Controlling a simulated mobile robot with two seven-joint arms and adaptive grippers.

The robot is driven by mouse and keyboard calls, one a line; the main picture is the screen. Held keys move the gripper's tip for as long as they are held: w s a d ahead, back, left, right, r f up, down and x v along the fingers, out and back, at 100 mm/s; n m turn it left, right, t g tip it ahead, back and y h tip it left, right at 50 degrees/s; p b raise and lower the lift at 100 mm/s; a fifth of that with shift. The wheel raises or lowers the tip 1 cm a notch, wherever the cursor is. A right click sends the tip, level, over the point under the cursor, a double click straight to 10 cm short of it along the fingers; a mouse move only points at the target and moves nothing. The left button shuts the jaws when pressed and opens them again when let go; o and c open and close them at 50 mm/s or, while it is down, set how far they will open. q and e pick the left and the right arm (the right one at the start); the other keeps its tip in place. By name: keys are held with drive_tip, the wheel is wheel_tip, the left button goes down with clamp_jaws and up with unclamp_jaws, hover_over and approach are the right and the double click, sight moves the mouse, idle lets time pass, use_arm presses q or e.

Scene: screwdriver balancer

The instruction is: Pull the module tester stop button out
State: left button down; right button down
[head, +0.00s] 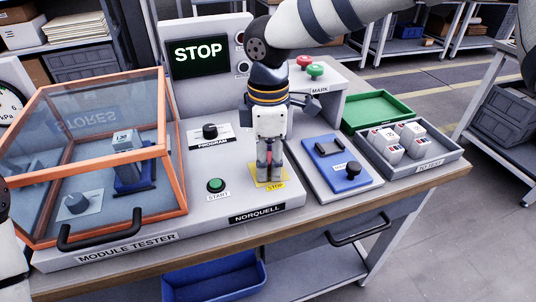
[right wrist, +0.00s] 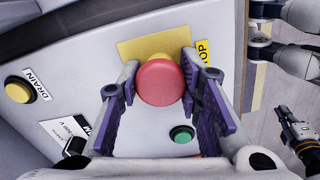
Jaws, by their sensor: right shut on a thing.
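The red mushroom-shaped stop button (right wrist: 160,83) stands on a yellow plate (head: 262,185) of the module tester (head: 230,198). My right gripper (head: 268,172) points down over that plate. In the right wrist view its two purple-padded fingers (right wrist: 160,90) are shut on the button, one on each side. In the head view the fingers mostly hide the button. Part of my left arm shows at the left edge of the head view. A dark gripper end (right wrist: 303,135) shows far right in the wrist view, too small to judge.
A green start button (head: 216,185) and black program knob (head: 210,131) are left of the gripper. An orange-framed clear cover (head: 178,150) stands further left. A blue fixture (head: 338,165), green tray (head: 382,108) and grey tray (head: 440,165) stand to the right.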

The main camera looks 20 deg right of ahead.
use_arm(q)
drive_tip(key=shift+w+r, duration=0.25)
drive_tip(key=shift+w, duration=0.05)
use_arm(e)
drive_tip(key=shift+r, duration=0.6)
drive_tip(key=c, duration=1.1)
unclamp_jaws()
use_arm(q)
drive_tip(key=shift+r, duration=0.1)
use_arm(e)
drive_tip(key=shift+r, duration=0.15)
use_arm(q)
drive_tip(key=shift+w+p, duration=0.15)
drive_tip(key=shift+p, duration=0.15)
use_arm(e)
drive_tip(key=shift+r, duration=0.1)
wheel_tip(320, 180, up, 3)
drive_tip(key=shift+r+p, duration=0.2)
drive_tip(key=shift+p, duration=0.1)
drive_tip(key=shift+r, duration=1.3)
use_arm(q)
drive_tip(key=shift+w+r+t, duration=0.4)
drive_tip(key=shift+w+r, duration=0.1)
